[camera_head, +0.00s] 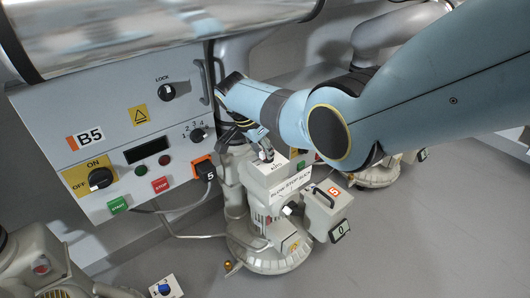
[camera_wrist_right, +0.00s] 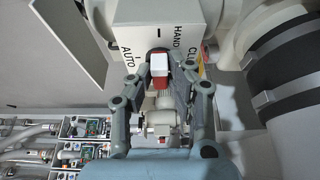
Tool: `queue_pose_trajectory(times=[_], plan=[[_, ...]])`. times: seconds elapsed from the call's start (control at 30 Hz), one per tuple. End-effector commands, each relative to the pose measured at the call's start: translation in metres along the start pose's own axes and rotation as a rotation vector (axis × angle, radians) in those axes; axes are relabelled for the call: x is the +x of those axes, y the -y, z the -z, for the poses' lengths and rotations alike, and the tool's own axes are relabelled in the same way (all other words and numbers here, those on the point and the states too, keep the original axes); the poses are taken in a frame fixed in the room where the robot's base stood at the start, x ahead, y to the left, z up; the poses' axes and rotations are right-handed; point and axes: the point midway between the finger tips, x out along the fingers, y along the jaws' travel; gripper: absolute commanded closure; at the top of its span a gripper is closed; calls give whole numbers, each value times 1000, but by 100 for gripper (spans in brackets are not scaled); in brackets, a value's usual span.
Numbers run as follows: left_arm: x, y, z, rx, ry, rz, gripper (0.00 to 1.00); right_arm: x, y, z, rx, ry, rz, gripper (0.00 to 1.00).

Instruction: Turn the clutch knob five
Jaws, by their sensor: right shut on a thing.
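The clutch knob is a small white block with a red part, in the middle of the right wrist view (camera_wrist_right: 160,62). It sits on a white housing (camera_wrist_right: 152,14) marked AUTO, HAND and CL. In the head view this housing (camera_head: 262,178) tops the grey blower with an orange 5 tag. My right gripper (camera_head: 262,148) reaches down to the top of the housing. In the right wrist view its two fingers (camera_wrist_right: 161,76) stand either side of the knob and are shut on it. The knob is mostly hidden by the gripper in the head view. My left gripper is not in view.
A control panel marked B5 (camera_head: 105,100) stands left of the blower, with an ON/OFF switch (camera_head: 100,178) and buttons. An orange plug (camera_head: 203,169) sits near its edge. A large metal tube (camera_head: 140,22) runs above. Another machine (camera_head: 38,262) is at lower left.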

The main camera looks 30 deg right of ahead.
Motion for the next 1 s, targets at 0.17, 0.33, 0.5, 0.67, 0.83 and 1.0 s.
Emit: queue_pose_trajectory(times=[0.17,0.33,0.5,0.67,0.83,1.0], plan=[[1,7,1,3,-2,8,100,0,0,0,17,1,-6,100],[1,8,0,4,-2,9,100,0,0,0,18,1,-7,100],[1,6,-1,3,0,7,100,0,0,0,18,1,-6,100],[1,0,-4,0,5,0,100,0,0,0,18,1,-6,64],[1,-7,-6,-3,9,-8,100,0,0,0,17,1,-7,62],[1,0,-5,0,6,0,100,-3,1,0,18,1,-5,62]])
